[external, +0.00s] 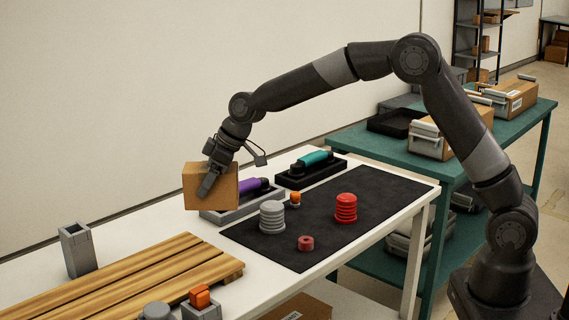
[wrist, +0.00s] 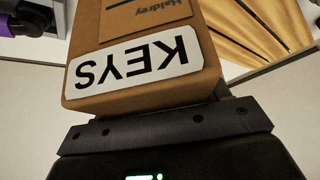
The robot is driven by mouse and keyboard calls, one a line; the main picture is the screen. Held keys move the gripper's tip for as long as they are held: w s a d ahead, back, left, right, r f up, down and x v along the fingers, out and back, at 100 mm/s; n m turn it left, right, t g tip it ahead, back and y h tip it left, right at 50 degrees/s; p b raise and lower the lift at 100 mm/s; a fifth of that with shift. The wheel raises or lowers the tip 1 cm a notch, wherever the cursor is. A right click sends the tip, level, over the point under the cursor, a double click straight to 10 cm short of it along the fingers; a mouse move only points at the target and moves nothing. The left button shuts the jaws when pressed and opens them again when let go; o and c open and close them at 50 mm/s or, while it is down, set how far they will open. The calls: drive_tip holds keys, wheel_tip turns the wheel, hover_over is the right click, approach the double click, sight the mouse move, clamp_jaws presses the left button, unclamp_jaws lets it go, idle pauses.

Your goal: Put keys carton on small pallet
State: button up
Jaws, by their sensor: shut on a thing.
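The keys carton (external: 206,188) is a brown box held above the white table. In the wrist view the carton (wrist: 142,95) shows a white label reading KEYS, upside down. My gripper (external: 211,184) is shut on the carton; one finger shows across its side in the external view. The small pallet (external: 140,275) is made of wooden slats and lies on the table at the lower left, nearer the camera than the carton. Part of the pallet (wrist: 262,25) also shows at the upper right of the wrist view.
A grey tray with a purple-handled tool (external: 240,188) sits close to the carton. A grey square holder (external: 76,250) stands behind the pallet. Grey and orange pieces (external: 200,299) stand at its front edge. A black mat (external: 330,225) holds grey, red and orange pieces.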

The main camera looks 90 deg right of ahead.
drive_tip(key=shift+w+a+f, duration=1.3)
drive_tip(key=shift+a+f, duration=0.2)
drive_tip(key=shift+f, duration=0.3)
drive_tip(key=shift+w+a+f, duration=1.35)
drive_tip(key=shift+a+f, duration=0.2)
drive_tip(key=shift+f, duration=0.3)
drive_tip(key=shift+w+a+f, duration=1.3)
drive_tip(key=shift+a+f, duration=0.2)
drive_tip(key=shift+f, duration=0.3)
drive_tip(key=shift+f, duration=0.1)
drive_tip(key=o, duration=1.2)
drive_tip(key=shift+c, duration=0.2)
